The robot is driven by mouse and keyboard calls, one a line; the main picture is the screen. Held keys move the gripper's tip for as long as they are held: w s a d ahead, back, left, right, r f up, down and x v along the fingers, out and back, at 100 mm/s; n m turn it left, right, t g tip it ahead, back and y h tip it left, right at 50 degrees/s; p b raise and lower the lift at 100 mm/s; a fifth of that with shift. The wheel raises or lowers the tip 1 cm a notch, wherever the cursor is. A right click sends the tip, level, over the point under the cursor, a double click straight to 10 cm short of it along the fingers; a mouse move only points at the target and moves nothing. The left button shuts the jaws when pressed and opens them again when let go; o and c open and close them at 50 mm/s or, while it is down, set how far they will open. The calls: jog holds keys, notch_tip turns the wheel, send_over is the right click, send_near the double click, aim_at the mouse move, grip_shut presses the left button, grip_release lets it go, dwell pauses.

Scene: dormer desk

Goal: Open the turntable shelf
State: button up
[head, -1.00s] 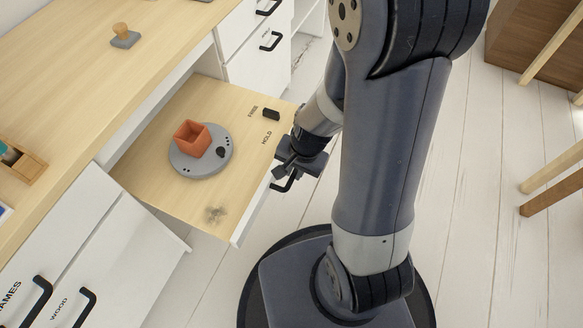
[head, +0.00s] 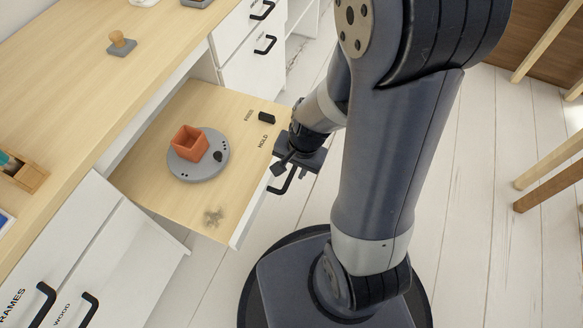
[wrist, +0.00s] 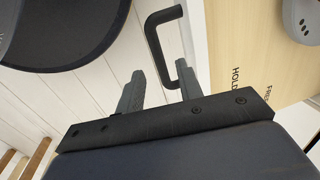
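The turntable shelf (head: 150,185) is a pale wood board with a white front, standing pulled out from under the desk. A grey round turntable (head: 200,176) on it carries an orange square pot (head: 189,143). The shelf's black handle (head: 282,182) is on its front and also shows in the wrist view (wrist: 157,45). My gripper (head: 283,163) is at the handle. In the wrist view my gripper's fingers (wrist: 159,78) are apart, with the handle's near end seen between them. I cannot tell whether they touch it.
A small black block (head: 266,117) sits beside the FREE label on the shelf, with HOLD printed nearer. White cabinet doors (head: 125,260) with black handles stand at lower left. A wooden stamp (head: 121,43) is on the desk. Wooden legs (head: 548,180) stand at right; floor between is clear.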

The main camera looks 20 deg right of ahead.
aim_at(290, 177)
notch_tip(290, 177, up, 7)
jog(key=d+p, duration=0.1)
jog(key=p, duration=0.1)
jog(key=shift+s+r+p, duration=0.2)
jog(key=shift+s+p, duration=0.1)
jog(key=shift+s, duration=0.15)
jog(key=shift+f, duration=0.1)
jog(key=f+b, duration=0.1)
jog(key=f, duration=0.2)
jog(key=a+f+b, duration=0.1)
jog(key=f+b, duration=0.1)
jog(key=f, duration=0.2)
jog(key=w+f+b, duration=0.1)
jog(key=f+b, duration=0.1)
jog(key=f, duration=0.1)
jog(key=shift+w+a+f, duration=0.1)
jog(key=shift+a+f, duration=0.15)
jog(key=shift+f, duration=0.15)
jog(key=shift+w+a+r, duration=0.2)
jog(key=shift+w+a, duration=0.1)
jog(key=shift+a, duration=0.05)
